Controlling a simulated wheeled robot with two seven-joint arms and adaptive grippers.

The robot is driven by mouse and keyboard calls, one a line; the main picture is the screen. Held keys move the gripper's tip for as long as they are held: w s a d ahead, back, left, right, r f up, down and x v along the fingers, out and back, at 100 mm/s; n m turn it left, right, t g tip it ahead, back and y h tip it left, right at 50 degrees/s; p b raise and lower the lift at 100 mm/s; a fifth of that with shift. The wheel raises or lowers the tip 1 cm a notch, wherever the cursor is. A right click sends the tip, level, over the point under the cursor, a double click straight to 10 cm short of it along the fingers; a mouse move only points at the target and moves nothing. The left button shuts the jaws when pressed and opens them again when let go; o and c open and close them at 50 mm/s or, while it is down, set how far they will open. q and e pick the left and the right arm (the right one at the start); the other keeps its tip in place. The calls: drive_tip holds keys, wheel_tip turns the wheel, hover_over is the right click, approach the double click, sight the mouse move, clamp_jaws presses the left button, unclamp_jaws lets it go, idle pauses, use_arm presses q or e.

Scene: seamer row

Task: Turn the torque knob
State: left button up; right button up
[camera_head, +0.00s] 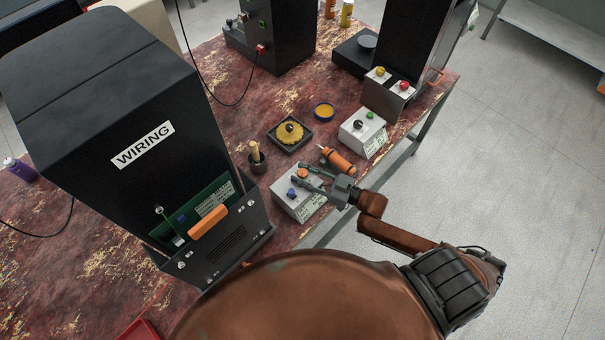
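A small pale control box (287,206) stands near the table's right edge, with an orange knob (302,173) and a blue button (291,193) on top. My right gripper (298,173) reaches over this box from the right. Its two thin fingers are spread apart, with the orange knob showing between their tips. I cannot tell whether they touch it. A second pale box (350,139) farther back carries a black knob (358,125) and a green button (370,115). The labels are too small to read, so I cannot tell which knob is for torque. My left gripper is not in view.
An orange screwdriver-like tool (341,161) lies just behind the gripper. A wooden-handled item (255,153) in a dark cup and a black tray (276,137) with yellow contents stand behind. A tall black "WIRING" cabinet (110,110) blocks the left. Open floor lies right.

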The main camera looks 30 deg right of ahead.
drive_tip(key=shift+o, duration=1.1)
drive_tip(key=v, duration=1.2)
